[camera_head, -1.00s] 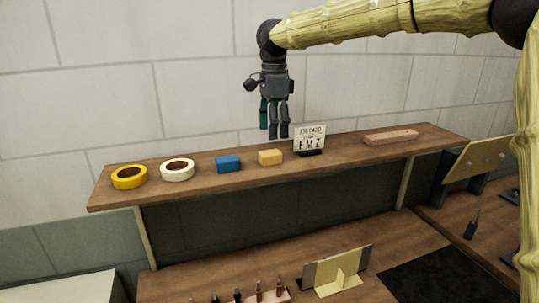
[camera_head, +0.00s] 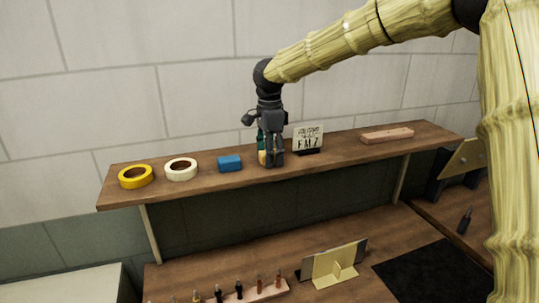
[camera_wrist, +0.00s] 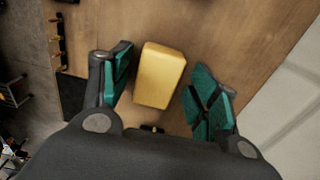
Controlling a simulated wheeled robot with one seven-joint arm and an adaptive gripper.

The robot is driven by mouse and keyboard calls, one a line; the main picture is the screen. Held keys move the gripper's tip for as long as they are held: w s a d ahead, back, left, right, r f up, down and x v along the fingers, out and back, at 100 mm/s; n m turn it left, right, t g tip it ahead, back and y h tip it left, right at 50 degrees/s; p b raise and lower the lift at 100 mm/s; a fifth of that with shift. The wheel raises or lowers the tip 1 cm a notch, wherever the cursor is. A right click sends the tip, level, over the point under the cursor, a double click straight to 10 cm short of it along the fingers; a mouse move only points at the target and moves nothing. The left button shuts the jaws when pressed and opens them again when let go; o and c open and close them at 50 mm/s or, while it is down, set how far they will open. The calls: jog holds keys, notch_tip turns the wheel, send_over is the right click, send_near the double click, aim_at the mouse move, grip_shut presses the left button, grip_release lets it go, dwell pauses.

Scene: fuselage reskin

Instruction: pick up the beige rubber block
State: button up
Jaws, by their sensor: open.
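The beige rubber block (camera_wrist: 160,75) looks yellowish and lies on the wooden shelf. In the wrist view it sits between the two teal-padded fingers of my gripper (camera_wrist: 164,92), with a gap on each side. In the head view my gripper (camera_head: 271,160) is down at the shelf and hides most of the block; only a small yellow edge (camera_head: 262,157) shows at its left. My gripper is open. Whether the fingertips touch the shelf, I cannot tell.
On the shelf (camera_head: 340,155), a blue block (camera_head: 229,163), a white tape roll (camera_head: 181,170) and a yellow tape roll (camera_head: 135,176) stand to the left. A lettered sign (camera_head: 308,137) is close at the right, then a pinkish bar (camera_head: 387,136). The wall is behind.

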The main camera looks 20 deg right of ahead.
jog(key=shift+s+r, duration=0.15)
jog(key=shift+s, duration=0.1)
jog(key=shift+c, duration=0.4)
jog(key=c, duration=1)
jog(key=shift+c, duration=0.2)
jog(key=shift+w+r+b, duration=0.1)
jog(key=shift+r+b, duration=0.05)
jog(key=shift+b, duration=0.15)
jog(key=shift+r+b, duration=0.5)
jog(key=shift+r, duration=0.1)
jog(key=shift+r+b, duration=0.5)
jog(key=shift+r, duration=0.3)
jog(key=s+a+r+b, duration=0.2)
jog(key=s+a+b, duration=0.4)
jog(key=s+a, duration=0.3)
jog(key=s, duration=0.4)
jog(key=shift+a, duration=0.3)
